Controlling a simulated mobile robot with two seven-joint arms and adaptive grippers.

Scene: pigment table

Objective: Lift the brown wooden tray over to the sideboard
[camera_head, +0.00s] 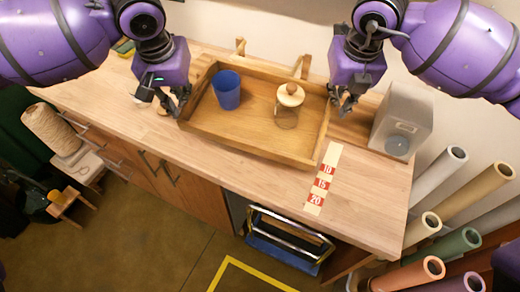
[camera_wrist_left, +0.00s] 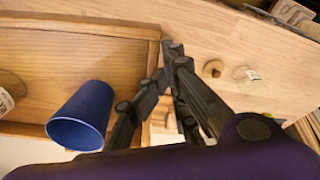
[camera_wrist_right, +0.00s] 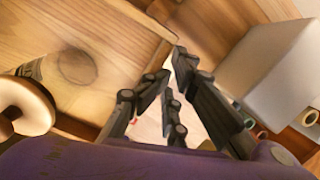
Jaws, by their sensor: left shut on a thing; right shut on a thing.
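The brown wooden tray (camera_head: 250,148) is over the wooden worktop (camera_head: 245,180), near its back edge; I cannot tell whether it touches the top. It carries a blue cup (camera_head: 226,90) and a glass jar with a wooden lid (camera_head: 290,97). My left gripper (camera_head: 178,108) is shut on the tray's left wall, which also shows in the left wrist view (camera_wrist_left: 85,26). My right gripper (camera_head: 340,103) is shut on the tray's right wall. The cup (camera_wrist_left: 80,118) stands near the left gripper. The jar's lid (camera_wrist_right: 24,105) shows in the right wrist view.
A grey box-like container (camera_head: 402,115) stands right of the tray. A numbered strip (camera_head: 323,180) lies in front of the tray's right end. Several rolls (camera_head: 445,175) stand beyond the worktop's right end. The worktop's left part is mostly clear.

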